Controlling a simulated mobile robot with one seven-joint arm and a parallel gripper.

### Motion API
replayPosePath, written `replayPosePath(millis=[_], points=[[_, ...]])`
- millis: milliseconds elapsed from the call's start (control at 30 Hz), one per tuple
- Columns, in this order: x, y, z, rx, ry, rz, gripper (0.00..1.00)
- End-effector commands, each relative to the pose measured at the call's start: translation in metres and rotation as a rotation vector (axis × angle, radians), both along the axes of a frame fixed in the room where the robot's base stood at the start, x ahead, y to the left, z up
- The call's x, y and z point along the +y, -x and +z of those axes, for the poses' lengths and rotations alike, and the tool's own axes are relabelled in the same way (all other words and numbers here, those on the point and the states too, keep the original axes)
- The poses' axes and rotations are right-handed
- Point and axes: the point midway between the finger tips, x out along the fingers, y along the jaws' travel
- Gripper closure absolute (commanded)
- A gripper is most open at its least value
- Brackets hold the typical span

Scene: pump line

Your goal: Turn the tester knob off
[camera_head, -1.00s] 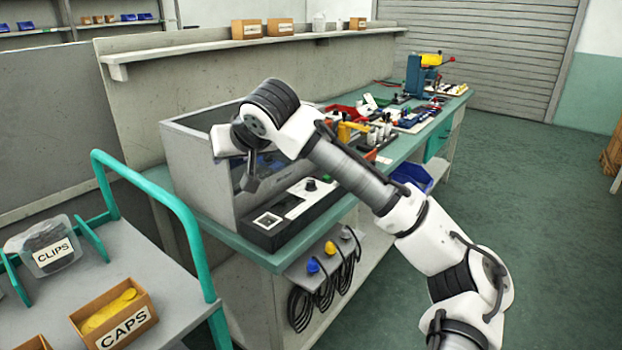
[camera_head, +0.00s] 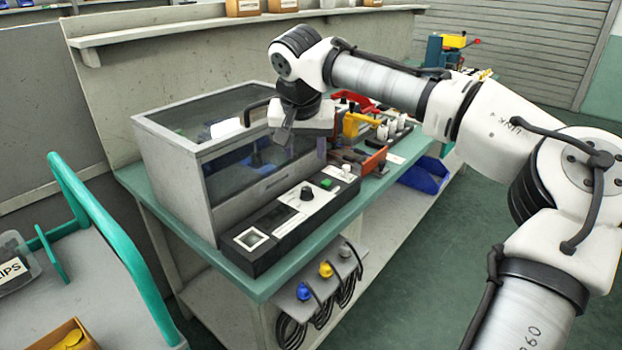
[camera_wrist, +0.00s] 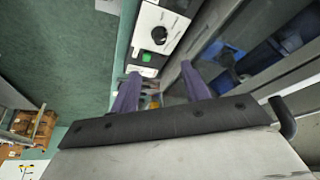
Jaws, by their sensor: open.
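The tester (camera_head: 190,165) is a grey box with a clear lid on the green-topped bench. My gripper (camera_head: 281,136) is above and behind the knob, in front of the lid, not touching the knob. In the wrist view my gripper (camera_wrist: 160,70) is open and empty, its two purple fingers apart. The knob (camera_wrist: 158,36) shows beyond the fingertips, with the green button (camera_wrist: 146,57) nearer.
The lid handle (camera_head: 258,108) is close to my gripper. Blue, yellow and grey plugs with cables (camera_head: 326,270) hang below the bench front. A teal-railed cart (camera_head: 110,220) stands at left. Floor at right is clear.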

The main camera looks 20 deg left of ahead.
Motion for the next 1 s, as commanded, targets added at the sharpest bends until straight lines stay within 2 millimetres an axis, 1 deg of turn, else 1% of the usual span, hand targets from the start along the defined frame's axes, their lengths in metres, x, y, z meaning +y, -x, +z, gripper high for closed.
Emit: replayPosePath(millis=[167,400,600,700,800,1000], points=[[0.002,-0.009,-0.025,0.0,0.003,0.001,0.54],[0.008,-0.028,-0.073,0.0,0.003,0.002,0.54],[0.012,-0.041,-0.105,0.0,0.002,0.002,0.54],[0.012,-0.045,-0.115,0.0,0.001,0.002,0.54],[0.013,-0.047,-0.121,0.0,0.001,0.003,0.54],[0.013,-0.049,-0.123,0.0,0.0,0.003,0.54]])
